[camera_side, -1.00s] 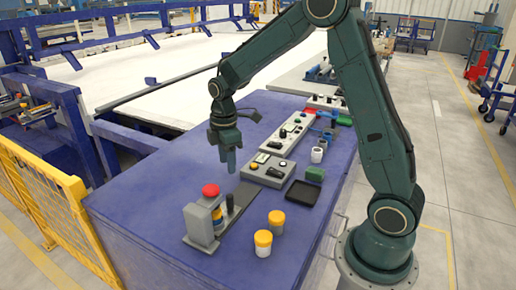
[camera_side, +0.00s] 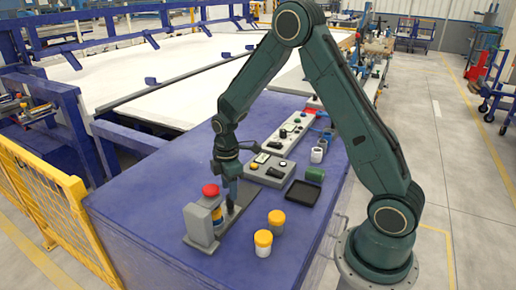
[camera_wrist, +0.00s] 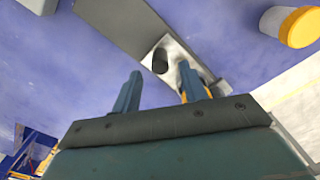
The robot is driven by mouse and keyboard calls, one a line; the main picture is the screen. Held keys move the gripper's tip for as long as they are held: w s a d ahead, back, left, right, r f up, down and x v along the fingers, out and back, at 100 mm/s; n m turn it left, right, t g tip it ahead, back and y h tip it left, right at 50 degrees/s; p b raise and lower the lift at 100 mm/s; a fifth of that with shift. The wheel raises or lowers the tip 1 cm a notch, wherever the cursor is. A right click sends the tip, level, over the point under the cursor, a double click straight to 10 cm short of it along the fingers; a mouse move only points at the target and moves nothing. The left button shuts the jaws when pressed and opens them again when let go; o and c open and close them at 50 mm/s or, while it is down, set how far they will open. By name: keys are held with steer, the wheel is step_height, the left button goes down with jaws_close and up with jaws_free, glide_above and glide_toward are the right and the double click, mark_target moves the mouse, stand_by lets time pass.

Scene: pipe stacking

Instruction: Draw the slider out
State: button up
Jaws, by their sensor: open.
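A grey fixture (camera_side: 200,226) with a red knob (camera_side: 211,190) on top stands near the front of the blue table. A flat grey plate (camera_side: 238,213) runs from it toward the back right. A dark upright post (camera_side: 230,207), apparently the slider, stands on this plate. My gripper (camera_side: 231,194) is open, pointing down at the post. In the wrist view, the dark post end (camera_wrist: 160,61) shows just beyond and between the two finger tips, over a pale block. I cannot tell whether either finger touches it.
Two yellow-lidded white jars (camera_side: 264,243) (camera_side: 276,221) stand right of the plate; one shows in the wrist view (camera_wrist: 298,26). A grey control box (camera_side: 268,170) and a black tray (camera_side: 303,193) lie behind. The table's front left is clear.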

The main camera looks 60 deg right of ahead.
steer(key=shift+f, duration=2.2)
jaws_close()
